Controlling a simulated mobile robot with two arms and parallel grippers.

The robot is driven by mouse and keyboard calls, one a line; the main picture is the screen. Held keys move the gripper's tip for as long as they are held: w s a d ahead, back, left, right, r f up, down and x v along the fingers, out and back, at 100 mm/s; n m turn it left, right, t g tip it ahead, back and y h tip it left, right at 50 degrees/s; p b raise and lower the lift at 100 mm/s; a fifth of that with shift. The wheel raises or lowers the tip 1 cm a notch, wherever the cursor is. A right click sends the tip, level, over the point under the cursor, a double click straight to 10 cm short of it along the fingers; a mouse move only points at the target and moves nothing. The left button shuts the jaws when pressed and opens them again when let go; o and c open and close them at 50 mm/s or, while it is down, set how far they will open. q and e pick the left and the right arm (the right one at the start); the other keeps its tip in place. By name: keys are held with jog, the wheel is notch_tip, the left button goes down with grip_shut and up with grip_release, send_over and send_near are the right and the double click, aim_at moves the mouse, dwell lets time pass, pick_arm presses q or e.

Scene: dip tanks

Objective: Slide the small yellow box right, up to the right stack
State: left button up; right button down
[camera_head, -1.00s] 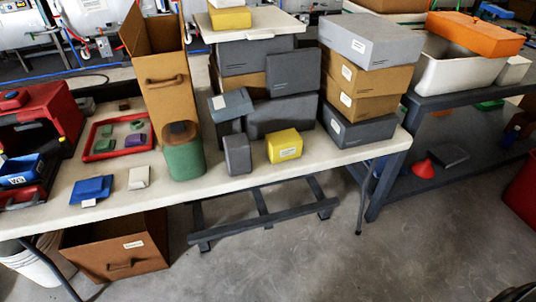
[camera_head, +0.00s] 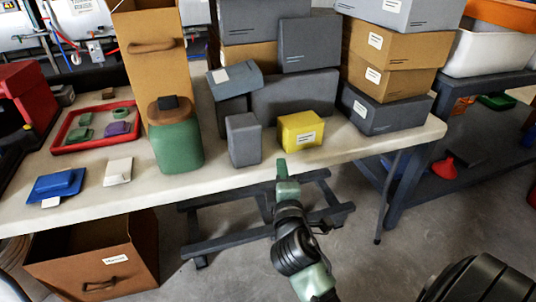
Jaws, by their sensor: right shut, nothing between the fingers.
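The small yellow box (camera_head: 301,131) with a white label stands near the front edge of the table, just right of a small grey box (camera_head: 244,139). The right stack (camera_head: 391,70) stands to its right, with tan and grey boxes on a dark grey bottom box (camera_head: 382,110). A gap of bare table lies between the yellow box and this stack. My right gripper (camera_head: 281,166) is shut and empty. Its tip appears just in front of the yellow box's lower left; I cannot tell if they touch. My left gripper is not in view.
The left stack (camera_head: 280,40) of grey and tan boxes stands behind the yellow box. A green canister (camera_head: 177,143) stands left of the small grey box. The front table edge (camera_head: 345,153) is close. A side bench (camera_head: 480,85) stands at the right.

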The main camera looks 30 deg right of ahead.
aim_at(300, 141)
jog(key=x, duration=0.9)
jog(key=shift+r, duration=0.1)
jog(key=shift+w+d, duration=0.2)
jog(key=shift+w, duration=0.2)
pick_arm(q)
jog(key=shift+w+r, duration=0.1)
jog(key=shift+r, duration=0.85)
